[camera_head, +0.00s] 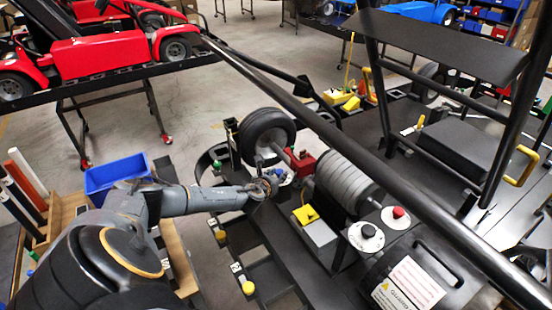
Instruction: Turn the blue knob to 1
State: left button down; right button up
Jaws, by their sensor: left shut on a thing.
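My left arm comes in from the lower left, and its gripper (271,184) is at a small white round dial plate (286,179) on the stand, just below the black tyre. The gripper is shut on the blue knob at this plate; its fingers cover most of the knob, with only a hint of blue showing. I cannot read the numbers on the dial or tell where the knob points. My right gripper is not in view.
A black wheel (266,137), a red block (301,163) and a ribbed grey cylinder (345,182) stand close by. A long black bar (330,133) crosses above. A black knob (368,230) and red button (398,212) are to the right. A blue bin (117,176) is left.

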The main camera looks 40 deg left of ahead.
pick_arm(q)
jog(key=n+g+y, duration=0.1)
jog(key=n+y, duration=0.2)
jog(key=shift+w+d+g, duration=0.2)
jog(key=shift+d+g, duration=0.2)
jog(key=n+g+y, duration=0.2)
jog(key=shift+w+d+n, duration=0.2)
jog(key=shift+n, duration=0.2)
jog(key=shift+w+d+f+n+g+y+b, duration=0.1)
jog(key=shift+n+g+y+b, duration=0.2)
jog(key=shift+n+g+y, duration=0.25)
jog(key=shift+w+f+n+g+y+b, duration=0.1)
jog(key=shift+n+g+y+b, duration=0.2)
jog(key=shift+n+g+y, duration=0.25)
jog(key=shift+w+r+n+g+y+b, duration=0.1)
jog(key=shift+n+g+y+b, duration=0.15)
jog(key=shift+n+g+b, duration=0.3)
jog(key=shift+w+r+n+g+y+b, duration=0.1)
jog(key=shift+n+g+y+b, duration=0.2)
jog(key=shift+n+g, duration=0.3)
jog(key=shift+r+g, duration=0.1)
jog(key=shift+g, duration=0.15)
jog(key=c, duration=1)
grip_release()
